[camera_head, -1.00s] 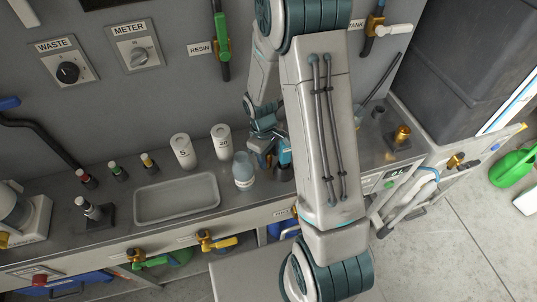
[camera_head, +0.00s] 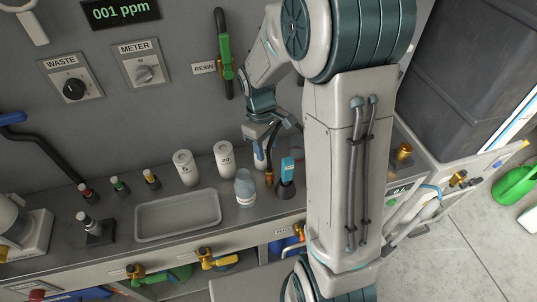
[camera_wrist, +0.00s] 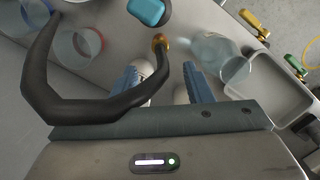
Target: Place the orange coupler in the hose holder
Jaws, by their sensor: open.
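The orange-brass coupler (camera_head: 268,178) is at the lower end of a dark hose (camera_head: 268,158), low over the counter beside a blue-topped device (camera_head: 287,168). In the wrist view the coupler (camera_wrist: 160,43) is at the tip of the looping black hose (camera_wrist: 85,108), beyond the fingers. My gripper (camera_head: 268,148) is above the counter; in the wrist view its two blue-padded fingers (camera_wrist: 166,82) are apart, with the hose crossing the view there. I cannot tell whether the hose touches a finger. I cannot make out a hose holder or whether the coupler is seated in one.
A clear bottle (camera_head: 245,188) stands left of the coupler, with two white cylinders (camera_head: 224,160) behind it. A shallow grey tray (camera_head: 178,236) lies further left. Clear cups (camera_wrist: 78,45) are close by in the wrist view. Another brass fitting (camera_head: 403,152) is at right.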

